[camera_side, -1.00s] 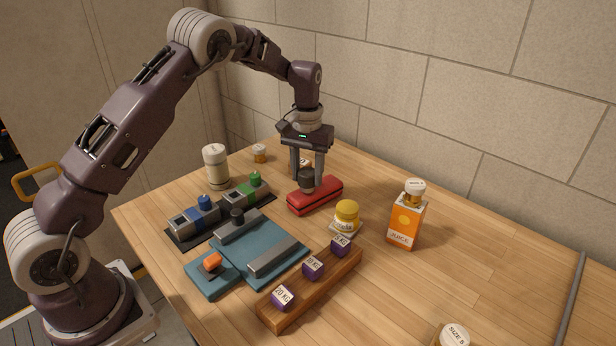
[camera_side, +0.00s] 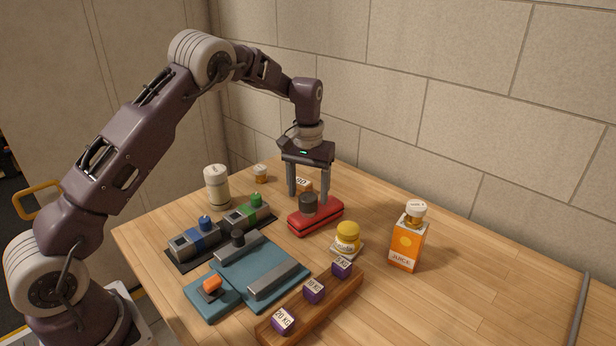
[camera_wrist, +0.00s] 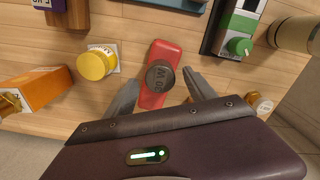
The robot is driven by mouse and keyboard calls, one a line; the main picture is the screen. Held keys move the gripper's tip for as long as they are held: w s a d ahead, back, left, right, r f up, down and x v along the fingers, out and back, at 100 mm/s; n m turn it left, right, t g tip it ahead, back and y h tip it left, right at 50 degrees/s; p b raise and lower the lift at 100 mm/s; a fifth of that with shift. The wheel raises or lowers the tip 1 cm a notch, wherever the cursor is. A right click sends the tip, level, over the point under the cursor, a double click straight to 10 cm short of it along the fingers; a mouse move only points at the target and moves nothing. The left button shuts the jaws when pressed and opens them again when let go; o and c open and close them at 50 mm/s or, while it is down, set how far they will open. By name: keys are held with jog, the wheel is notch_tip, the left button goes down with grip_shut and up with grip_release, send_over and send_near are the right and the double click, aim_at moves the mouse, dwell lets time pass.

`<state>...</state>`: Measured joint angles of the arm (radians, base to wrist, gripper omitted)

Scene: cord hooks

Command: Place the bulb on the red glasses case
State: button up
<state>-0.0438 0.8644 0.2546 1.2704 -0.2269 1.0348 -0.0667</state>
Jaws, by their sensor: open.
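The bulb (camera_side: 308,204) is a dark, round-topped piece standing upright on the red glasses case (camera_side: 328,218), toward the case's left part. In the wrist view the bulb (camera_wrist: 160,76) shows a wattage label on top, with the red case (camera_wrist: 165,50) under it. My gripper (camera_side: 309,196) points down over the case. Its fingers are spread to either side of the bulb, with visible gaps in the wrist view (camera_wrist: 160,80). It is open and holds nothing. The bulb's underside is hidden.
A yellow-lidded jar (camera_side: 347,236) is right of the case. A blue-grey panel (camera_side: 255,270), a wooden rack (camera_side: 322,308) of purple weights and an orange juice carton (camera_side: 406,244) stand around.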

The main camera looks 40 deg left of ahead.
aim_at(308, 197)
jog(key=s+d+r+t, duration=0.1)
jog(key=s+r, duration=0.2)
jog(key=r, duration=0.6)
jog(key=s+d+r, duration=0.1)
jog(key=s+r, duration=0.2)
jog(key=r, duration=0.6)
jog(key=s+d+r+m+t, duration=0.1)
jog(key=s+d+r, duration=0.15)
jog(key=s, duration=0.35)
jog(key=s+d+r+m+t, duration=0.1)
jog(key=s+r, duration=0.2)
jog(key=s, duration=0.3)
jog(key=s+d+f+m+t, duration=0.1)
jog(key=s+f, duration=0.1)
jog(key=s, duration=0.6)
jog(key=s+d+f+m+t, duration=0.1)
jog(key=s+d+f, duration=0.1)
jog(key=s, duration=0.7)
jog(key=shift+s+f+m+t, duration=0.2)
jog(key=shift+f+m+t, duration=0.1)
jog(key=shift+f, duration=0.55)
